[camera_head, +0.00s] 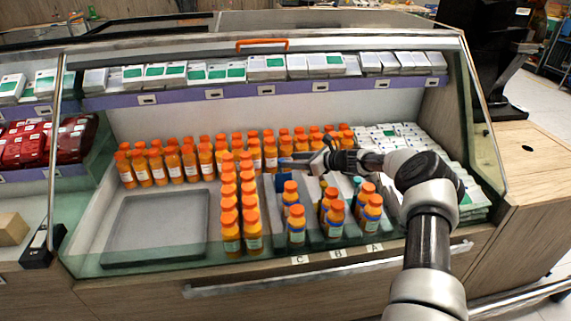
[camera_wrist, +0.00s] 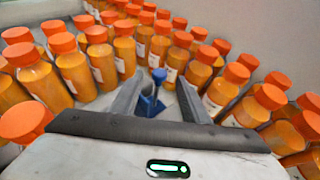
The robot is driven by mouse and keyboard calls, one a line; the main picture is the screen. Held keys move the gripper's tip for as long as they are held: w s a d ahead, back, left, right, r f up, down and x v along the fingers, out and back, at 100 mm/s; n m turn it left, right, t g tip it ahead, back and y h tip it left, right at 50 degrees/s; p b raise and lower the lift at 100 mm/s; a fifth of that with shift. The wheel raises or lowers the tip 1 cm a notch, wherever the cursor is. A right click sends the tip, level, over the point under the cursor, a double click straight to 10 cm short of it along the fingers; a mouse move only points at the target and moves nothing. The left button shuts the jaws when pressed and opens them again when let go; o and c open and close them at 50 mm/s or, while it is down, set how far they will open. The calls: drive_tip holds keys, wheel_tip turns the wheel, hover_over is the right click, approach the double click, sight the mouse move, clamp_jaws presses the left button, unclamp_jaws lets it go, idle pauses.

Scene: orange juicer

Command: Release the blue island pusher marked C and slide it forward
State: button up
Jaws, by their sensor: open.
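The blue pusher (camera_wrist: 151,103) shows in the wrist view, with a round blue knob (camera_wrist: 159,75) on top. It stands between the two fingers of my open gripper (camera_wrist: 161,84), with a gap on each side. In the head view my gripper (camera_head: 287,163) reaches in from the right, low over the back of the lane marked C (camera_head: 299,260). A blue panel (camera_head: 283,181) shows just below the fingertips there, behind two orange-capped bottles (camera_head: 296,226) in that lane. The pusher's lower part is hidden from the head view.
Rows of orange juice bottles (camera_head: 158,167) stand behind and left of the gripper. Lanes B (camera_head: 337,254) and A (camera_head: 374,248) hold more bottles. White packs (camera_head: 400,135) lie at the right. A bare grey tray (camera_head: 150,228) lies at the left. Glass fronts the case.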

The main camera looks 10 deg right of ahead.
drive_tip(key=shift+b+x, duration=0.4)
drive_tip(key=shift+x, duration=1.65)
clamp_jaws()
